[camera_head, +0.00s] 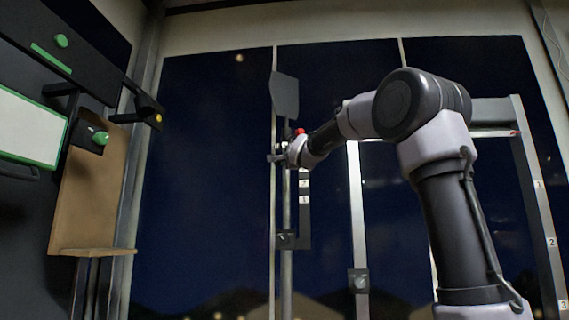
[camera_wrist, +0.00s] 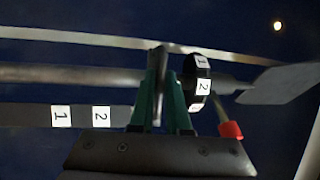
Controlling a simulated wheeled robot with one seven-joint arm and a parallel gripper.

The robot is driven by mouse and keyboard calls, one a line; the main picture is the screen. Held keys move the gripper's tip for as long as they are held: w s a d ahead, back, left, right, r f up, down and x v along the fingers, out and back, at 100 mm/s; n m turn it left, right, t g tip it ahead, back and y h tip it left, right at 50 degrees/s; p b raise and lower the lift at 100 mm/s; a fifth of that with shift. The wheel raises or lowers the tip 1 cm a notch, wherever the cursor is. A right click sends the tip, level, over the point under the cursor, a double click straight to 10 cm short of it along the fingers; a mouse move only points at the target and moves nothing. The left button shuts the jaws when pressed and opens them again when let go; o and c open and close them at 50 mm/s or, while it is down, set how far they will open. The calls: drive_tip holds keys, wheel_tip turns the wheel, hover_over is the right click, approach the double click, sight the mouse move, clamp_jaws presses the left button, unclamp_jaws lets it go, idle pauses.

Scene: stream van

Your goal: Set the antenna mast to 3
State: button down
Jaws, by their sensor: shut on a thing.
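The antenna mast (camera_head: 287,215) is an upright metal pole with a flat grey panel (camera_head: 285,96) on top. It lies across the wrist view (camera_wrist: 60,73), with the panel (camera_wrist: 285,83) at the right. A dark scale strip (camera_head: 305,225) beside it shows 1 and 2, also in the wrist view (camera_wrist: 30,115); no 3 is readable on it. My gripper (camera_head: 280,157) is at the upper pole, below the panel. Its green-lined fingers (camera_wrist: 163,75) are shut on the mast handle (camera_wrist: 159,88), mostly hidden between them. A black numbered collar (camera_wrist: 197,82) and red-tipped lever (camera_wrist: 230,130) sit beside the fingers.
A second metal post (camera_head: 357,220) stands to the right. A grey frame (camera_head: 535,200) numbered 1, 2 and 3 is at the far right. At left are a brown board with a ledge (camera_head: 92,200), a green-framed screen (camera_head: 30,130) and a dark lamp (camera_head: 148,110).

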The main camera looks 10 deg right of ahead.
drive_tip(key=c, duration=0.9)
unclamp_jaws()
drive_tip(key=v, duration=1)
drive_tip(key=shift+s+f, duration=0.1)
drive_tip(key=shift+s, duration=0.25)
drive_tip(key=s+d+f+n+g, duration=0.1)
drive_tip(key=s+f+n+g, duration=0.3)
drive_tip(key=s+f, duration=0.6)
drive_tip(key=s+d+f+n+g, duration=0.2)
drive_tip(key=s+f+n+g, duration=0.2)
drive_tip(key=s+f, duration=0.5)
drive_tip(key=s+d+f+n+g, duration=0.1)
drive_tip(key=s+f+n+g, duration=0.3)
drive_tip(key=s+f, duration=0.6)
drive_tip(key=shift+s+d+f+g, duration=0.1)
drive_tip(key=shift+d+f+g, duration=0.05)
drive_tip(key=shift+f, duration=1.15)
drive_tip(key=shift+s+d+f+g, duration=0.1)
drive_tip(key=shift+s+f+g, duration=0.1)
drive_tip(key=shift+f, duration=1.15)
drive_tip(key=shift+s+d+f+g, duration=0.1)
drive_tip(key=shift+d+f+g, duration=0.05)
drive_tip(key=shift+f, duration=1.15)
